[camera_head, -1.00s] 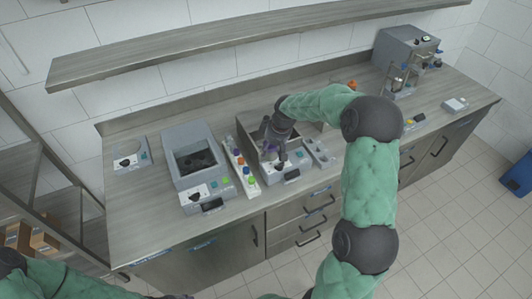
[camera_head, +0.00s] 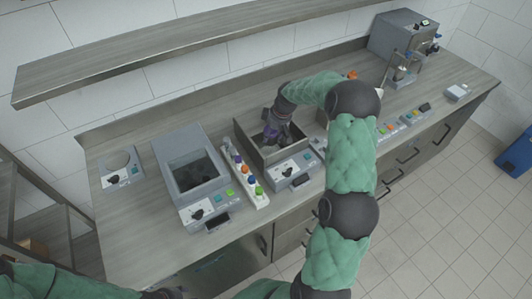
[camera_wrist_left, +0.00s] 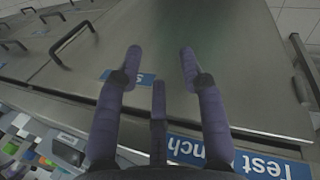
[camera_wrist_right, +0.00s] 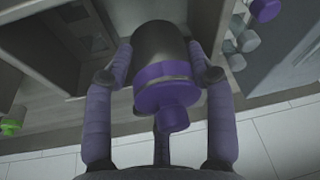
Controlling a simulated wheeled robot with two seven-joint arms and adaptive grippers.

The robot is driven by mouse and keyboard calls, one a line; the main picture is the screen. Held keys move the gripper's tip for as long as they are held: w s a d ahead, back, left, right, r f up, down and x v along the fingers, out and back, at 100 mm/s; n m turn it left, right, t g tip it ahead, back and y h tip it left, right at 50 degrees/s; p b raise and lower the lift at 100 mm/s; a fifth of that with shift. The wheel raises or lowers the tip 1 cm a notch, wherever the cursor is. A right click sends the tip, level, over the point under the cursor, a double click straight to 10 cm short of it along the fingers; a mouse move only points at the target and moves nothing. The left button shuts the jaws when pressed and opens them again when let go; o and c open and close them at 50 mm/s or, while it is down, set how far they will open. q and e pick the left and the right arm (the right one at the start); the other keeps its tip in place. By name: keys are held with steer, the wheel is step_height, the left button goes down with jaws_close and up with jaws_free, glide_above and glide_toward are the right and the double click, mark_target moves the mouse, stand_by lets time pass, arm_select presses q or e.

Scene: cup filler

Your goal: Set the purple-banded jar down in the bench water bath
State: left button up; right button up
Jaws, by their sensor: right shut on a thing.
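The purple-banded jar (camera_wrist_right: 163,75) is dark grey with a purple band and a purple knob facing the camera in the right wrist view. My right gripper (camera_wrist_right: 162,60) is shut on it, one finger on each side. In the head view, the right gripper (camera_head: 275,132) points down into an open steel-walled box with a front control panel, which looks like the bench water bath (camera_head: 262,160). The jar is mostly hidden there; I cannot tell whether it touches the bottom. My left gripper (camera_wrist_left: 160,52) is open and empty, in front of the cabinet doors.
Left of the bath stand a narrow rack (camera_head: 243,176) with coloured caps and a grey device (camera_head: 172,150) with a dark basin. A grey machine (camera_head: 402,38) stands at the far right. A shelf (camera_head: 180,50) runs above the bench.

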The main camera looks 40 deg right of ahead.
mark_target(276, 140)
step_height(276, 140, down, 10)
steer(key=shift+r+b, duration=0.1)
steer(key=shift+b, duration=0.2)
stand_by(0.3)
steer(key=o, duration=1.3)
steer(key=p+v, duration=0.1)
steer(key=v, duration=1.1)
steer(key=shift+s, duration=0.1)
